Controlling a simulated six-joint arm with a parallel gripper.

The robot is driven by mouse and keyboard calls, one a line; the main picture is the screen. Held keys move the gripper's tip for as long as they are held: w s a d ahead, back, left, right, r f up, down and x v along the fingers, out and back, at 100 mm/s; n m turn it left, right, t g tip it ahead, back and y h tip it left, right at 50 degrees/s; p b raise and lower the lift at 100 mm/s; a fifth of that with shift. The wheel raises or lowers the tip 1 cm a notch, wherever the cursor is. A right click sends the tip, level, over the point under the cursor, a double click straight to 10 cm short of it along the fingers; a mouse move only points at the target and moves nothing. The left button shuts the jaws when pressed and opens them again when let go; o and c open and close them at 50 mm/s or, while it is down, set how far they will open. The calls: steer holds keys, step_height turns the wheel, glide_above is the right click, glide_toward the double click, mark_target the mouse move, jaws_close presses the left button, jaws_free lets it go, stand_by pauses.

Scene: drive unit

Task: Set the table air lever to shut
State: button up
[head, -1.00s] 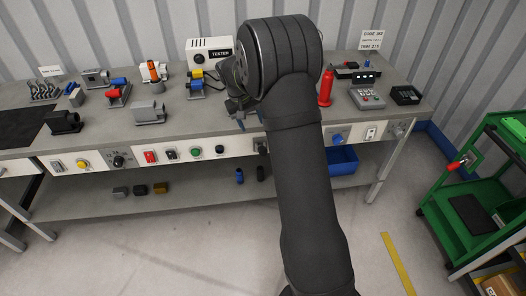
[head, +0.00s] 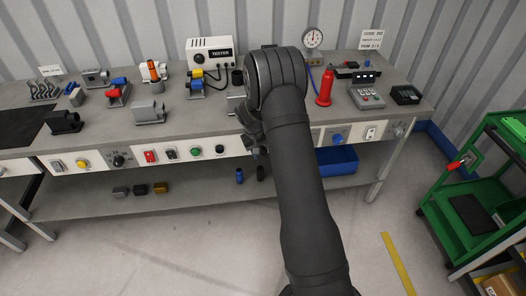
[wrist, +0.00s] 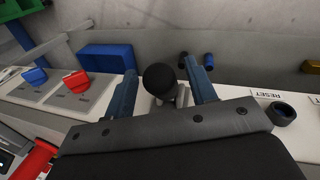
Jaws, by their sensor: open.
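A lever with a black ball end (wrist: 160,79) stands out from the bench's front panel (wrist: 262,97) in the wrist view. My gripper (wrist: 160,66) is open, with one blue finger on each side of the ball. A gap shows on both sides, so the fingers appear clear of it. No label naming this lever is readable. In the head view my gripper (head: 257,143) is at the front panel, and my wrist and arm hide the lever. A blue handle (wrist: 35,77) and a red handle (wrist: 76,82) sit on the panel to the left in the wrist view.
A round dark button (wrist: 282,113) by a RESET label is right of the gripper in the wrist view. The bench top holds a tester (head: 210,52), a red bottle (head: 324,88) and a gauge (head: 312,38). Floor in front is clear.

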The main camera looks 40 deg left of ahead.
steer(key=shift+f, duration=0.2)
steer(key=shift+c, duration=0.4)
jaws_close()
steer(key=shift+s+d+f+t+y, duration=0.2)
steer(key=shift+d+f+t+y, duration=0.25)
steer(key=shift+f+t+y, duration=0.3)
steer(key=shift+d+f+m+t+y, duration=0.2)
steer(key=shift+f+m+t+y, duration=0.2)
steer(key=shift+f+t+y, duration=0.35)
steer(key=shift+s, duration=0.1)
steer(key=shift+o, duration=0.4)
jaws_free()
steer(key=shift+s, duration=0.1)
